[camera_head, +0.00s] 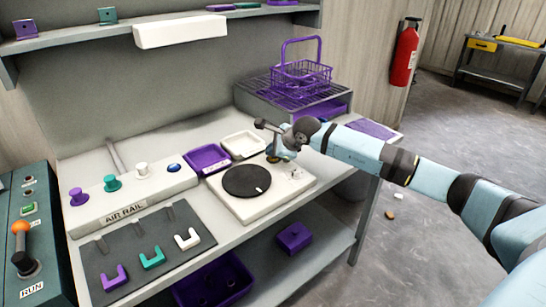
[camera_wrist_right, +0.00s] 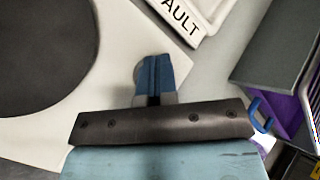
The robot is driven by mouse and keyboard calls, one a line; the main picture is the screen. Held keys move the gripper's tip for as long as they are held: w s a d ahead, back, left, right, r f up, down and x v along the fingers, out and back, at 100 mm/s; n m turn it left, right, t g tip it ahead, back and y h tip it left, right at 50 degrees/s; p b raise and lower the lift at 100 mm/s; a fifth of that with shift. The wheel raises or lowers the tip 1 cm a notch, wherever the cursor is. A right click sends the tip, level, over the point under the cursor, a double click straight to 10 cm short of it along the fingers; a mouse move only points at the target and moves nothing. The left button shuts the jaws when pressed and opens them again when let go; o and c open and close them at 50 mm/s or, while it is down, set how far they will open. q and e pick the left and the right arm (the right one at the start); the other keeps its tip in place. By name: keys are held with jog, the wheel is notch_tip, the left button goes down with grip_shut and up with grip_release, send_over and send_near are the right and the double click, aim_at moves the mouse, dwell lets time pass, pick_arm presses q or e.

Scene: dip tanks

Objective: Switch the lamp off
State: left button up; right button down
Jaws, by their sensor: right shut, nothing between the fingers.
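A long white box-shaped fixture (camera_head: 180,30) hangs under the shelf edge. It looks like the lamp, but I cannot tell whether it is lit, and no switch shows on it. My right gripper (camera_head: 277,157) is over the back of the white base plate (camera_head: 222,198) with the dark round disc (camera_head: 247,180), well to the right of and below the fixture. In the right wrist view its blue fingers (camera_wrist_right: 154,75) are together and empty beside the dark disc (camera_wrist_right: 40,55). My left gripper is out of view.
A teal panel (camera_head: 35,250) with buttons and an orange-knobbed lever stands at the left. A white rail block (camera_head: 130,195) with coloured knobs, a purple tray (camera_head: 207,160) and a white tray (camera_head: 242,145) sit on the bench. A purple basket (camera_head: 302,76) stands behind my right wrist.

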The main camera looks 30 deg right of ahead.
jog(key=shift+r, duration=0.25)
jog(key=shift+r+p, duration=1.15)
jog(key=shift+r, duration=1.95)
